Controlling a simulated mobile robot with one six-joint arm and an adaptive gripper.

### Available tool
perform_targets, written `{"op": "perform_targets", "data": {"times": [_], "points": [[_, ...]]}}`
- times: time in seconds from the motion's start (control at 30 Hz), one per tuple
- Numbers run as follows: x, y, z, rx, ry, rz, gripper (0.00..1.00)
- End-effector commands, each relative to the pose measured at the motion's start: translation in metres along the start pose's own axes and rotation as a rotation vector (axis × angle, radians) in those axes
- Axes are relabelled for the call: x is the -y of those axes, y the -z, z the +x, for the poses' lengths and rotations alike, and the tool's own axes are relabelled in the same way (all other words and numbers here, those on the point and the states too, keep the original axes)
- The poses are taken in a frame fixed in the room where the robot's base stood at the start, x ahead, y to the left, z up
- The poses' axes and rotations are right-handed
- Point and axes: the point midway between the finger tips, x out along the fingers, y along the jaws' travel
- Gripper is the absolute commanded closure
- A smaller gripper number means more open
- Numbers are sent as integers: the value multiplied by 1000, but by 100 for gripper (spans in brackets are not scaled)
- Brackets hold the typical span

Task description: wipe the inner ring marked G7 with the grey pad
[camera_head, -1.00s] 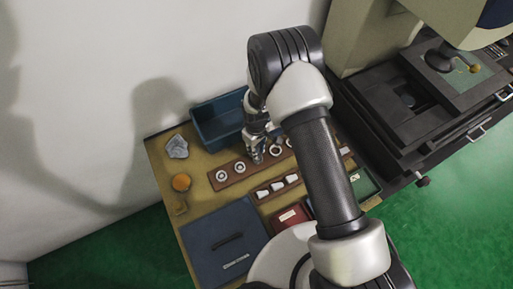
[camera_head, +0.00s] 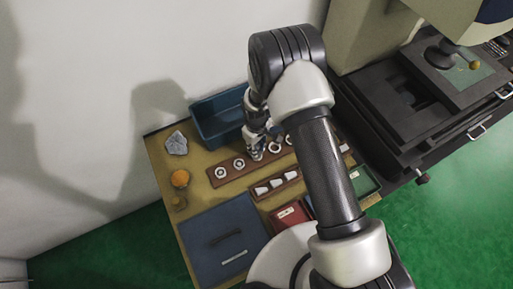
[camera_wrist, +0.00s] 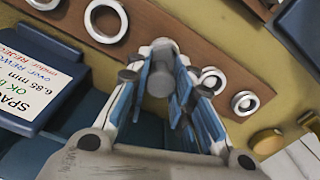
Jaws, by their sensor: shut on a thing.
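My gripper (camera_wrist: 160,78) is shut on a small grey cylindrical piece (camera_wrist: 161,82); whether it is the grey pad I cannot tell for sure. In the head view my gripper (camera_head: 256,154) is low over the middle of the brown ring rack (camera_head: 228,177). A pale rim shows just behind the held piece in the wrist view, so the tip seems at or close to a ring; contact is unclear. Two rings (camera_head: 220,172) are left of my gripper and two more (camera_head: 274,147) right of it. No G7 mark is readable.
A blue bin (camera_head: 217,118) stands behind the rack. A second rack (camera_head: 264,191) with white cylinders is in front, with a red box (camera_head: 289,214), green tray (camera_head: 364,183) and blue case (camera_head: 222,236). A machine (camera_head: 405,100) stands right.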

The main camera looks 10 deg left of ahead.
Motion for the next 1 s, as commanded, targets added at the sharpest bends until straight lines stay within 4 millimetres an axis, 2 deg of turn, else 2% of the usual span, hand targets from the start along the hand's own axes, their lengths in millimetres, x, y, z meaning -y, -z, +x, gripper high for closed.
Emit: {"op": "perform_targets", "data": {"times": [0.07, 0.2, 0.7, 1.0], "points": [[0, 0, -1, 2, 1, 2, 100], [-2, 1, -26, 0, 0, 4, 100], [-6, 5, -69, 1, 0, 11, 100], [-7, 6, -81, 2, 1, 14, 100]]}}
